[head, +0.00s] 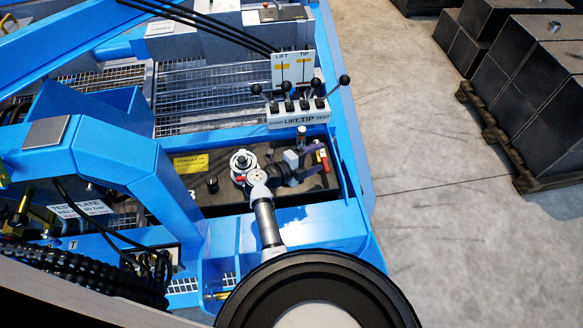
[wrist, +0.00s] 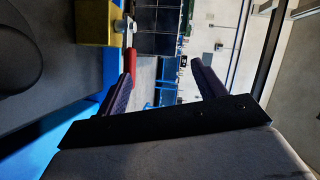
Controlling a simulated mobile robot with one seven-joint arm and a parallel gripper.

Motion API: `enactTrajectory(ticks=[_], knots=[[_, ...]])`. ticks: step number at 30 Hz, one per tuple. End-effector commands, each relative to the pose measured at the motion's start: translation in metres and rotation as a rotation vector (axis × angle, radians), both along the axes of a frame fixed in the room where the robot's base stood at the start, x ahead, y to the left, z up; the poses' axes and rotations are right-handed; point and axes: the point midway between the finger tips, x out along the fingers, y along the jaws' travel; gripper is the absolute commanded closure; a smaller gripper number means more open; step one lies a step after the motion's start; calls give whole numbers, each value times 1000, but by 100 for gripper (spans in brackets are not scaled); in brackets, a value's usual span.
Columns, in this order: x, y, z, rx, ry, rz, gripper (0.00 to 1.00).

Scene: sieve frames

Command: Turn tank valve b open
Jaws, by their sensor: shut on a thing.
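A red valve handle (head: 322,158) is at the right end of the black tank top, inside the blue frame. I cannot read a letter beside it. In the wrist view the red handle (wrist: 130,60) hangs below a yellow valve body (wrist: 97,22). My gripper (head: 316,160) reaches over the tank top from the front, with its dark purple fingers at the red handle. In the wrist view my gripper (wrist: 162,75) shows its two fingers spaced apart, with the handle at the left fingertip. The full contact between fingers and handle is hidden.
A lever bank (head: 298,112) with black knobs stands just behind. Blue frame rails (head: 347,150) border the tank. Open floor (head: 430,220) lies to the right, with dark blocks on pallets beyond.

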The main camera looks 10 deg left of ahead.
Motion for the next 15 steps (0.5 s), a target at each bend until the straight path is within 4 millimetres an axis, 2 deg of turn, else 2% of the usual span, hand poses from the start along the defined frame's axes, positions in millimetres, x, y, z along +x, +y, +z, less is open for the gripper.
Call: enactTrajectory(ticks=[1, 15], knots=[[-1, 5, 5, 3, -6, 4, 64], [-24, 27, -2, 5, 4, -1, 64]])
